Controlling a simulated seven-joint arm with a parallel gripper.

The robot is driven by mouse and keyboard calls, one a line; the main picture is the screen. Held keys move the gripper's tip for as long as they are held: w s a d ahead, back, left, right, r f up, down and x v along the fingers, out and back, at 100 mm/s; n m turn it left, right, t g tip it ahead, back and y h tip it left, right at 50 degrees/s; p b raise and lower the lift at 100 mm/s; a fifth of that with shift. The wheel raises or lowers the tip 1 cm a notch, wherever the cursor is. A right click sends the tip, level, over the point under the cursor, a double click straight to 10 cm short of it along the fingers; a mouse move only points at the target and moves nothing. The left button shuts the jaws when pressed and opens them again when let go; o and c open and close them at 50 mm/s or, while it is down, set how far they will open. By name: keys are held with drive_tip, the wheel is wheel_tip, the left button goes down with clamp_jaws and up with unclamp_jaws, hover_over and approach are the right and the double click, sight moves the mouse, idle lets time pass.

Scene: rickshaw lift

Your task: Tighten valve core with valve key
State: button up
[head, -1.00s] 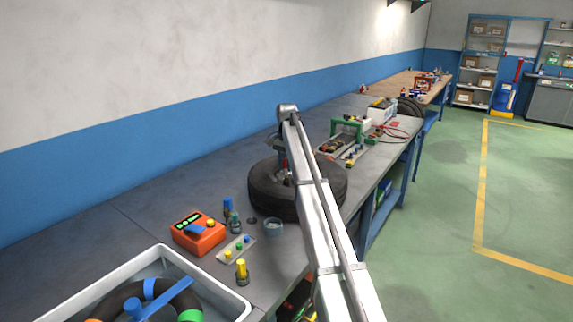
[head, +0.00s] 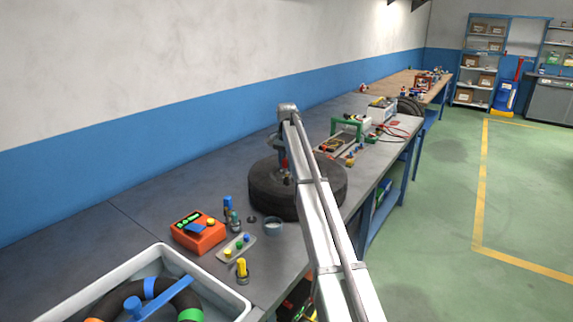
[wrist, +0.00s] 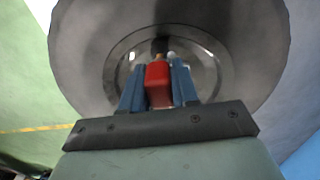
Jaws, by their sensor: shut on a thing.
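A black tyre (head: 265,192) lies flat on the grey bench, with its metal rim (wrist: 208,75) showing in the wrist view. My gripper (wrist: 158,88) is above the rim, with its blue fingers shut on a red-handled tool, seemingly the valve key (wrist: 158,78). The key's far end meets a dark, narrow piece (wrist: 160,46) at the rim; whether this is the key's tip or the valve stem, I cannot tell. The valve core itself is hidden. In the head view my arm partly covers the tyre, and the gripper (head: 284,168) is small there.
An orange box with a green display (head: 200,235), a small tray of coloured pieces (head: 222,257), a cup (head: 273,228) and blue and yellow tools stand in front of the tyre. A white tray (head: 222,286) is at lower left.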

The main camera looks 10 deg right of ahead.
drive_tip(key=shift+f, duration=1.3)
idle(1.2)
drive_tip(key=m, duration=0.8)
drive_tip(key=shift+m, duration=0.4)
drive_tip(key=m, duration=0.4)
drive_tip(key=shift+m, duration=0.3)
drive_tip(key=m, duration=0.4)
drive_tip(key=shift+m, duration=0.3)
drive_tip(key=o, duration=0.9)
drive_tip(key=shift+o, duration=0.2)
